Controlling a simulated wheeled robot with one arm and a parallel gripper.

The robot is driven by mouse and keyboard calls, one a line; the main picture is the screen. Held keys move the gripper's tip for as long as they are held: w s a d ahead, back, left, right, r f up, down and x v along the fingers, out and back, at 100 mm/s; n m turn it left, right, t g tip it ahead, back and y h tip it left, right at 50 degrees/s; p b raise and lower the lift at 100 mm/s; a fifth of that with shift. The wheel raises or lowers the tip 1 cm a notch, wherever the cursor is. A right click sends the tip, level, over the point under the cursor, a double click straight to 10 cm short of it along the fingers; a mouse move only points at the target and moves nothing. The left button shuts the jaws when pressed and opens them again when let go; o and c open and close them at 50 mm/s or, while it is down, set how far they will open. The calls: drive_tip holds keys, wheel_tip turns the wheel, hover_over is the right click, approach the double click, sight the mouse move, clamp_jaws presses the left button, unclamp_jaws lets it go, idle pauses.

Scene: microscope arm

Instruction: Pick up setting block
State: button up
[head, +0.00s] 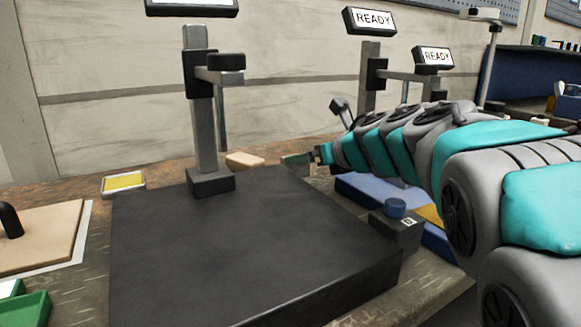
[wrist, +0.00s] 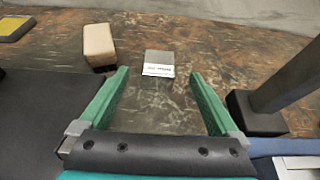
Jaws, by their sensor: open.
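A small grey block (wrist: 159,57) with a white label on its near face lies on the worn table. It appears to be the setting block; the label's print is too small to read. In the wrist view my gripper (wrist: 160,75) is open, with its two green fingers spread. The block shows between and just beyond the fingertips, and nothing is held.
A tan block (wrist: 98,44) sits left of the grey block, and also shows in the head view (head: 244,160). A dark stand base (wrist: 256,113) is close to the right finger. The large black plate (head: 240,245) with its column lies left of my arm. A yellow-topped pad (head: 123,184) is farther left.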

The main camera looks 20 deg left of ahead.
drive_tip(key=shift+p+x, duration=0.65)
drive_tip(key=shift+x, duration=3.05)
clamp_jaws()
drive_tip(key=shift+r, duration=0.1)
